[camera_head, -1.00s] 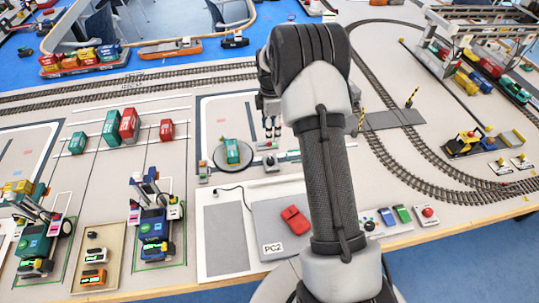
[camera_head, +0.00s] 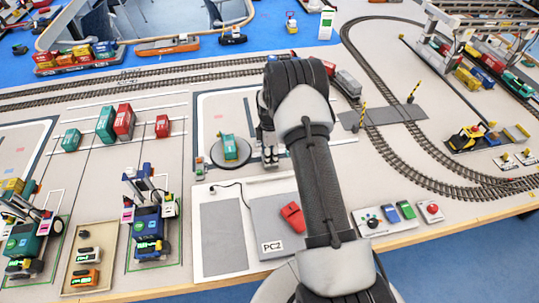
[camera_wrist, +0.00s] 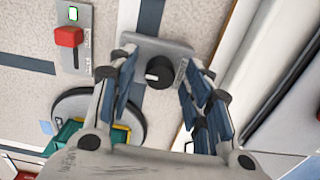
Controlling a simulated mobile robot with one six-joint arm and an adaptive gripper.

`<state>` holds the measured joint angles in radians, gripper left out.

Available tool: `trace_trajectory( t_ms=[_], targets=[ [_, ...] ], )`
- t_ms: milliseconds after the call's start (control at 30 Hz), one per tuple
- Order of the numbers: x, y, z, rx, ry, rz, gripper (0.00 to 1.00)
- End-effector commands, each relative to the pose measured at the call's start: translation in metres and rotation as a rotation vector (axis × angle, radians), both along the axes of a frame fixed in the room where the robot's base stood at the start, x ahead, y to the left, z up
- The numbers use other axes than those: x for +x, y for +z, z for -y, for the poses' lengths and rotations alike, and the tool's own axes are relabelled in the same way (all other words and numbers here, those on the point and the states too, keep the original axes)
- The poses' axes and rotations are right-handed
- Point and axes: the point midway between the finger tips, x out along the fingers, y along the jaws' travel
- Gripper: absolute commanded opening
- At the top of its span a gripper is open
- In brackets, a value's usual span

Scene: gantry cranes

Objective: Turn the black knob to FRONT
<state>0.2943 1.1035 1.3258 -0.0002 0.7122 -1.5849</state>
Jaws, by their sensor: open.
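The black knob (camera_wrist: 158,71) sits on a small grey plate (camera_wrist: 150,46) in the wrist view. A pale mark shows on the knob's left side; lettering on the plate is too small to read. My gripper (camera_wrist: 163,76) is open, with its fingers on either side of the knob and a gap on both sides. I cannot tell whether they touch the plate. In the head view my gripper (camera_head: 270,158) points down just right of the turntable, and it hides the knob.
The round turntable (camera_head: 217,163) carries a green container (camera_head: 230,148). A red lever (camera_wrist: 69,36) stands on a plate nearby. A red car (camera_head: 293,217) lies on the grey PC2 pad (camera_head: 266,210). A control panel (camera_head: 367,231) is right of my arm, and rails run behind.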

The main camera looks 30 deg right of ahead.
Motion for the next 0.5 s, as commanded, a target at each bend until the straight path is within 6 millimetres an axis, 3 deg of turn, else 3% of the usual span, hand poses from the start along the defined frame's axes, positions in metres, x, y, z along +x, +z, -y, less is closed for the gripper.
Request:
trace_trajectory(
  t_ms=[267,500],
  targets=[
    [0.0002,-0.0006,0.0001,0.0,0.0,0.0,0.45],
    [0.0001,-0.0005,0.0,0.0,0.0,0.0,0.29]
  ],
)
